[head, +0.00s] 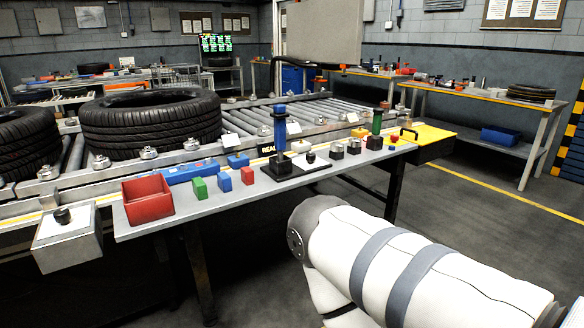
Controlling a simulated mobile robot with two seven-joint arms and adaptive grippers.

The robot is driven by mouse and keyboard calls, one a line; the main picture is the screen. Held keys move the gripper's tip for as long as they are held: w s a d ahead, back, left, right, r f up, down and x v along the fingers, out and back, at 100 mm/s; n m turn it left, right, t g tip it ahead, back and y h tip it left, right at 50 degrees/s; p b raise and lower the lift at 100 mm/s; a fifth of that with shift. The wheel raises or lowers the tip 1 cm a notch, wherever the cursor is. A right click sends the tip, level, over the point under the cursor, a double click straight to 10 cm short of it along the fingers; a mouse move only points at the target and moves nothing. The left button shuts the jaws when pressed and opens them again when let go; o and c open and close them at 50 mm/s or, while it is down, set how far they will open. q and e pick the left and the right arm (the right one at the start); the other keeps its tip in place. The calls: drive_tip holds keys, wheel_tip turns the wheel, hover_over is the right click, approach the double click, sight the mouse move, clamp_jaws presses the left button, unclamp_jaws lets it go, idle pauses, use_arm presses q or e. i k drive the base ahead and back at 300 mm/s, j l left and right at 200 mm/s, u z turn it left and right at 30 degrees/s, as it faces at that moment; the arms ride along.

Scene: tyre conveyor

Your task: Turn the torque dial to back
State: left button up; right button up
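No label marks the torque dial, and I cannot tell which knob it is. A black knob (62,215) sits on top of a grey box (66,247) at the left end of the bench. Another small dark knob (311,158) is on the black base plate (290,171), beside the upright blue handle (280,125). Small grey-and-black blocks stand to its right. The way either knob points is too small to read. My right arm fills the lower right, well apart from the bench; its gripper is hidden or out of frame. My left gripper is not in view.
The narrow grey bench (160,228) holds a red bin (147,199), a green block (199,189), blue and red blocks and a green upright handle (377,122). Tyres (150,122) lie on the roller conveyor behind. The floor (440,205) right of the bench is clear.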

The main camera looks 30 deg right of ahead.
sight(310, 157)
drive_tip(key=i+l, duration=0.1)
drive_tip(key=l, duration=0.3)
drive_tip(key=i+l+z, duration=0.15)
drive_tip(key=l, duration=0.65)
drive_tip(key=i+z, duration=0.05)
